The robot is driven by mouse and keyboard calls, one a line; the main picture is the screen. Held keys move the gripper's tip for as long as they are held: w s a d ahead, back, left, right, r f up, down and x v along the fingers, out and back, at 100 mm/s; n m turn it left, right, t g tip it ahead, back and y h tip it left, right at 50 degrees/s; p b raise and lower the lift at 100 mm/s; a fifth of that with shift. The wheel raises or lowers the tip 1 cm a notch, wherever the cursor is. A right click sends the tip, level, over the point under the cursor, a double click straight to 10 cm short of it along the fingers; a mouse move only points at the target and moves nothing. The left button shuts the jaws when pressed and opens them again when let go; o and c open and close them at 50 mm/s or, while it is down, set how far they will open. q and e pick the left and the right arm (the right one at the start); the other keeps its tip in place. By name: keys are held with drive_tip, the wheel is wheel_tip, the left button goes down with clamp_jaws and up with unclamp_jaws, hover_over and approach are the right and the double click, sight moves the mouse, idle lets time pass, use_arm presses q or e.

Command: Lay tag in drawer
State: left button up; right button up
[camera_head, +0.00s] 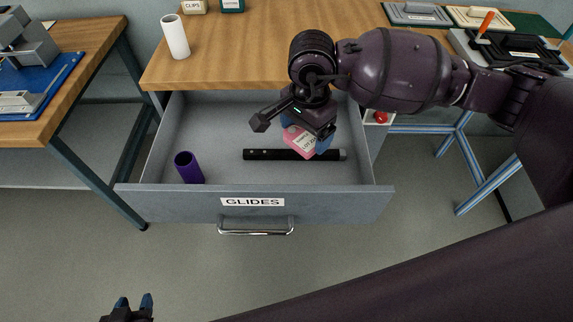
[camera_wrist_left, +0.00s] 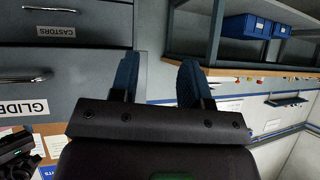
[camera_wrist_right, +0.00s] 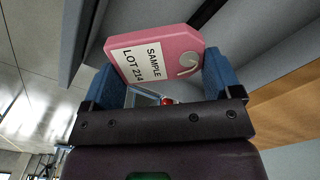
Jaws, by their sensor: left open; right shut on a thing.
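The pink tag (camera_head: 299,141) with a white label is held by my right gripper (camera_head: 305,138) over the open drawer (camera_head: 225,112). In the right wrist view the tag (camera_wrist_right: 181,45) reads "SAMPLE LOT 214" and sits between the blue fingers (camera_wrist_right: 162,85). The drawer front is labelled "GLIDES". Inside the drawer lie a black rod (camera_head: 262,155) and a purple cylinder (camera_head: 188,168). The tag overlaps the rod in the head view; I cannot tell if they touch. My left gripper (camera_head: 133,305) is open and empty, low in front of the drawer; it also shows in the left wrist view (camera_wrist_left: 160,82).
The wooden worktop (camera_head: 240,50) above the drawer holds a white cylinder (camera_head: 175,37) and small labelled boxes. Another bench (camera_head: 75,60) stands at left. The drawer's middle left floor is clear. A red round object (camera_head: 381,117) sits right of the drawer.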

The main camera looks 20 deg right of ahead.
drive_tip(key=b, duration=0.2)
approach(302, 179)
drive_tip(key=shift+s+a+f, duration=0.3)
drive_tip(key=shift+s+f, duration=0.2)
drive_tip(key=shift+s, duration=0.3)
wheel_tip(302, 179, down, 6)
drive_tip(key=shift+f+b, duration=0.1)
drive_tip(key=shift+b, duration=0.4)
drive_tip(key=shift+f, duration=0.1)
drive_tip(key=o, duration=0.7)
drive_tip(key=shift+o, duration=0.2)
